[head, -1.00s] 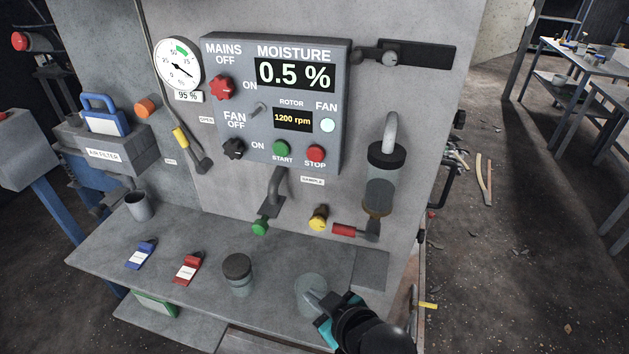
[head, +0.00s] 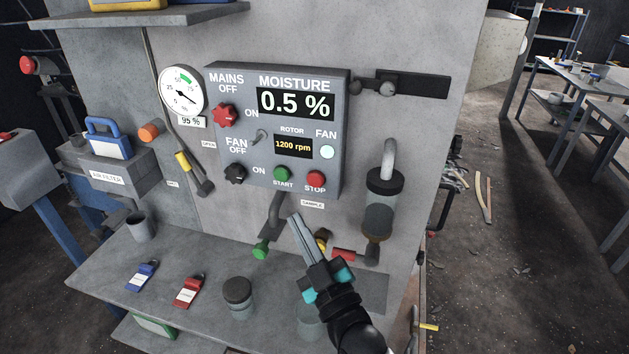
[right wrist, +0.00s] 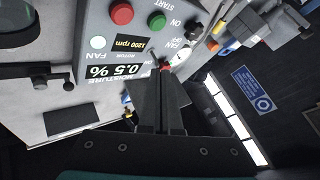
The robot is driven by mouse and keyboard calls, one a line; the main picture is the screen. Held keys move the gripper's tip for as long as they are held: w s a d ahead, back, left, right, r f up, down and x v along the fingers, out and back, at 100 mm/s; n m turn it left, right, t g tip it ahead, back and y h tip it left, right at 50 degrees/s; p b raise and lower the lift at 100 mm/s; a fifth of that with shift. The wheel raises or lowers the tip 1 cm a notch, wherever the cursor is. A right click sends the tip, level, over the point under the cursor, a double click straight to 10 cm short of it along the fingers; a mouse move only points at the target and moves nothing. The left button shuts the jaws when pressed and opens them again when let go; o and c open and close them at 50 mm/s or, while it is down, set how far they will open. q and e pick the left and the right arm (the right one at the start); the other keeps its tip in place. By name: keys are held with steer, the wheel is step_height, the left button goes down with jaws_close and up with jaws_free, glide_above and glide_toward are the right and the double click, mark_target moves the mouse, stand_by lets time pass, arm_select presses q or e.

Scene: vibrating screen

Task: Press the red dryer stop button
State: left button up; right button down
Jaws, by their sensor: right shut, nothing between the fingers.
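The red stop button (head: 316,179) sits at the lower right of the grey control panel (head: 215,130), above the word STOP. The green start button (head: 282,174) is just to its left. In the right wrist view the red button (right wrist: 122,14) and the green button (right wrist: 156,21) show near the top. My right gripper (head: 297,219) is shut and empty. Its fingertips are below the panel and lower left of the red button, apart from it in the picture. The fingers also show in the right wrist view (right wrist: 163,80). My left gripper is not in view.
The grey shelf (head: 190,317) below holds blue and red padlocks and a dark-lidded jar (head: 238,292). A yellow knob (head: 322,237) is partly behind my right gripper. A glass cylinder (head: 380,208) stands right of the panel. Another red button (head: 26,67) is at far left.

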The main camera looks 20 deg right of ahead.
steer(key=shift+w, duration=0.1)
steer(key=b, duration=0.3)
glide_toward(308, 179)
steer(key=w+a+r, duration=0.2)
steer(key=w+a, duration=0.1)
steer(key=shift+w+d+b, duration=0.35)
steer(key=shift+w+d, duration=0.25)
steer(key=shift+w, duration=0.2)
steer(key=shift+f, duration=0.1)
stand_by(1.1)
steer(key=shift+w+d, duration=0.25)
steer(key=shift+w, duration=0.1)
steer(key=shift+w+d+b, duration=0.25)
steer(key=shift+w+b, duration=0.05)
steer(key=shift+w, duration=0.1)
stand_by(0.8)
steer(key=shift+s, duration=0.1)
steer(key=shift+s+a+p, duration=0.55)
steer(key=shift+s+p, duration=0.05)
steer(key=shift+s, duration=0.05)
